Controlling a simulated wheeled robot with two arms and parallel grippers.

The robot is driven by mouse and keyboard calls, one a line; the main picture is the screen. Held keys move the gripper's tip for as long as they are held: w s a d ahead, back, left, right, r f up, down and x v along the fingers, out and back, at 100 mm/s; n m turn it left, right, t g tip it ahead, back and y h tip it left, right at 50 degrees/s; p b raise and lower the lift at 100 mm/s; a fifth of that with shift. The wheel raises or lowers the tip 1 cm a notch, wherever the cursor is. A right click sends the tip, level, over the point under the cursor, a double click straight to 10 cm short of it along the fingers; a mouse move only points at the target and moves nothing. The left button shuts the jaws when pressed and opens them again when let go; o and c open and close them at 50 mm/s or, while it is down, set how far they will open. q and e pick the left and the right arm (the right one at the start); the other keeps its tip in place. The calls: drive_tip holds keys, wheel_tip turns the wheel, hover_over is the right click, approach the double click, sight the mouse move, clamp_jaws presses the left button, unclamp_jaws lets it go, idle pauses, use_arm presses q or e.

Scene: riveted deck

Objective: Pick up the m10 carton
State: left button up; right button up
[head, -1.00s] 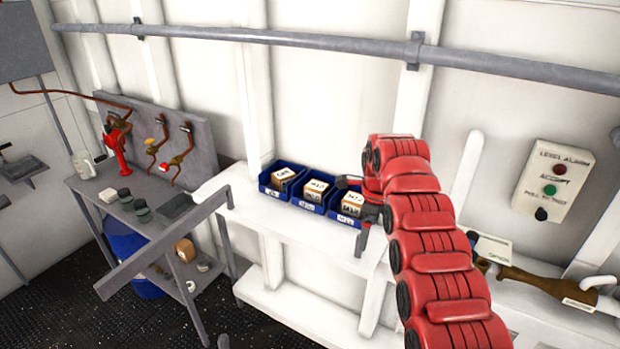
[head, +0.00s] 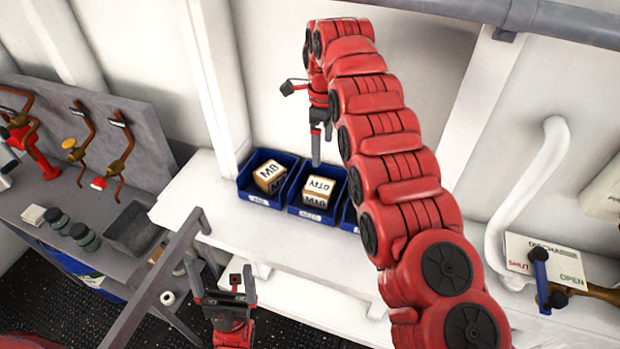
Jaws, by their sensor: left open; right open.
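The m10 carton (head: 317,190) is a small tan box with a white printed top. It sits in the middle blue bin (head: 312,214) on the white bench. My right gripper (head: 321,150) points down just above the back of that bin, close to the carton. Its jaws are open, seen nearly edge-on, and hold nothing. My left gripper (head: 222,284) is open and empty at the lower left, in front of the bench and apart from the bins.
An m8 carton (head: 270,177) sits in the left blue bin (head: 260,200). A third blue bin (head: 348,217) is mostly hidden behind my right arm. A grey bench with jars (head: 80,234) stands left. A white pipe (head: 520,190) and valve labels are at right. The white bench's left part is clear.

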drive_tip(key=b, duration=0.8)
hover_over(320, 186)
wheel_tip(320, 186, down, 8)
drive_tip(key=shift+s+d+f, duration=0.1)
drive_tip(key=shift+d+f, duration=0.05)
drive_tip(key=shift+f, duration=0.1)
wheel_tip(320, 186, down, 2)
drive_tip(key=p, duration=0.2)
drive_tip(key=shift+p, duration=0.35)
drive_tip(key=shift+f, duration=0.55)
drive_tip(key=shift+w+f+p, duration=0.2)
drive_tip(key=shift+f+p, duration=0.15)
drive_tip(key=shift+p, duration=0.2)
drive_tip(key=shift+a+f+p, duration=0.2)
drive_tip(key=shift+f+p, duration=0.75)
drive_tip(key=shift+p, duration=0.2)
wheel_tip(320, 186, down, 3)
drive_tip(key=shift+r, duration=0.2)
drive_tip(key=shift+f, duration=0.2)
drive_tip(key=c, duration=1.5)
drive_tip(key=shift+r, duration=0.1)
